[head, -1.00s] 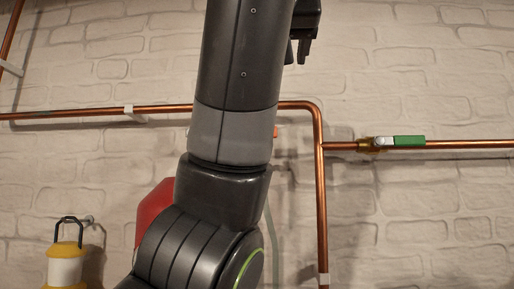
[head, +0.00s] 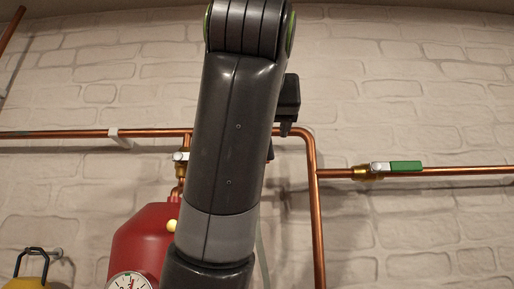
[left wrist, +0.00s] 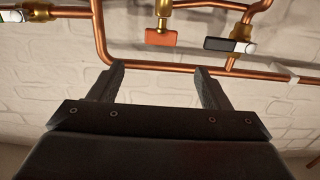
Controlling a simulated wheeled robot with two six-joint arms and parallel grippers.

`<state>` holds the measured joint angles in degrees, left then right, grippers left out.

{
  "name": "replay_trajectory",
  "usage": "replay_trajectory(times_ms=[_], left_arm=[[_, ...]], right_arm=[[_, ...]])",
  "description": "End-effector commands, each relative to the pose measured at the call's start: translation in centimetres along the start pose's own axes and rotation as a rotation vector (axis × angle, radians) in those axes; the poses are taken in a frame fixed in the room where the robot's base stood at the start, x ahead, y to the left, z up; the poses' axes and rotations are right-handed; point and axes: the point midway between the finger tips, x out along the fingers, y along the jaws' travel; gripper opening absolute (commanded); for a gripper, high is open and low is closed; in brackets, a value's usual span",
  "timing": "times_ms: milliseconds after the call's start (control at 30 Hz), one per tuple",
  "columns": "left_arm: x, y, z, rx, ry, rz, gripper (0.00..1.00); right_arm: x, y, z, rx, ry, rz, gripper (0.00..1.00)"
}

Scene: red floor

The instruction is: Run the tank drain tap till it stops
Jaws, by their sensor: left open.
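A red tank (head: 137,238) with a round dial gauge (head: 130,282) stands at lower left in the head view, partly behind my left arm. Above it a brass valve with a silver handle end (head: 181,157) shows, its right part hidden by the arm. In the left wrist view an orange-handled tap (left wrist: 161,38) and a black-handled valve (left wrist: 226,45) lie beyond my left gripper (left wrist: 160,72). Its fingers are open, empty and apart, in front of the copper pipe. I cannot tell which of these is the drain tap. My right gripper is not in view.
A green-handled valve (head: 396,167) sits on a copper pipe (head: 470,170) at right. A vertical pipe (head: 317,225) runs down beside my arm. A yellow lantern (head: 30,269) is at lower left.

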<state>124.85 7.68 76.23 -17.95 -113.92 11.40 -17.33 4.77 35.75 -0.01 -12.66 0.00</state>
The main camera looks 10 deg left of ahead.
Motion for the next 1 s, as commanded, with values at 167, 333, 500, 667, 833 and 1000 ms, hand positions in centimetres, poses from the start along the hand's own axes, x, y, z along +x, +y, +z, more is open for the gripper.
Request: replay_trajectory(times_ms=[167,333,500,667,833,1000], left_arm=[[1.2,0.1,-0.6,0.003,-0.001,0.001,0.71],[2.1,0.1,-0.6,0.003,-0.001,0.001,0.71],[3.4,0.0,-0.5,0.001,-0.004,0.000,0.71],[5.7,0.0,-0.5,0.002,-0.004,0.000,0.71],[9.3,0.0,-0.3,0.001,-0.004,-0.001,0.71],[12.2,0.0,-0.2,0.001,-0.004,0.000,0.71]], right_arm=[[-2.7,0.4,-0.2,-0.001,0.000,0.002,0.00],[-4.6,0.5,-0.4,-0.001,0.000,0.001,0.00],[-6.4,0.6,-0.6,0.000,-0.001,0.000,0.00],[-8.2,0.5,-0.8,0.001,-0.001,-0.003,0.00],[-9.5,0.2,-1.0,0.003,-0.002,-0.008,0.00],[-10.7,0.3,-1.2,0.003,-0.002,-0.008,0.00]])
